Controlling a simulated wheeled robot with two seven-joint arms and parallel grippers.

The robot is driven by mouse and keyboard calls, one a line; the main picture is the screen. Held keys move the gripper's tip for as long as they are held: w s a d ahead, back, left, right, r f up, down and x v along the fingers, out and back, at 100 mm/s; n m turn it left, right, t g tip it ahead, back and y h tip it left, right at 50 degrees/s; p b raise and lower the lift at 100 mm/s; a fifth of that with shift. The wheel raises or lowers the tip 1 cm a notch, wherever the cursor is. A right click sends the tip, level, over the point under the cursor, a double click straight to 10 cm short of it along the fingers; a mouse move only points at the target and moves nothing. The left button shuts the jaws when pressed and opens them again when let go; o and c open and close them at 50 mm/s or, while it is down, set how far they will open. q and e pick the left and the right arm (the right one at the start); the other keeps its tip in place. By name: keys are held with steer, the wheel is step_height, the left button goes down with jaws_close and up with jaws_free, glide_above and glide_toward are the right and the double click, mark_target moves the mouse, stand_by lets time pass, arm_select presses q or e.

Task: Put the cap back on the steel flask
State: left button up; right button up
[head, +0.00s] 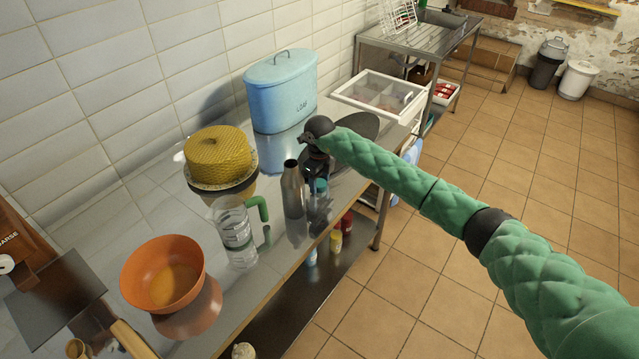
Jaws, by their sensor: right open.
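The steel flask (293,194) stands upright near the front edge of the steel table, with a dark top end. I cannot tell whether that is its open mouth or a collar. My right gripper (319,183) points down just right of the flask, open and apart from it, partly hidden under its own wrist. A small teal piece (320,186) shows at its fingertips. It may be the cap, but I cannot tell whether it stands on the table between the fingers. My left gripper is not in view.
A clear bottle (234,236) with a green handle beside it and an orange bowl (163,274) stand left of the flask. Behind are a yellow woven-looking round item (218,156) and a blue lidded bin (281,93). The table's front edge (279,283) is close.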

mark_target(322, 183)
stand_by(0.3)
steer(key=c, duration=0.7)
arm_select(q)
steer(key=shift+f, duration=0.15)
arm_select(e)
steer(key=shift+r, duration=0.1)
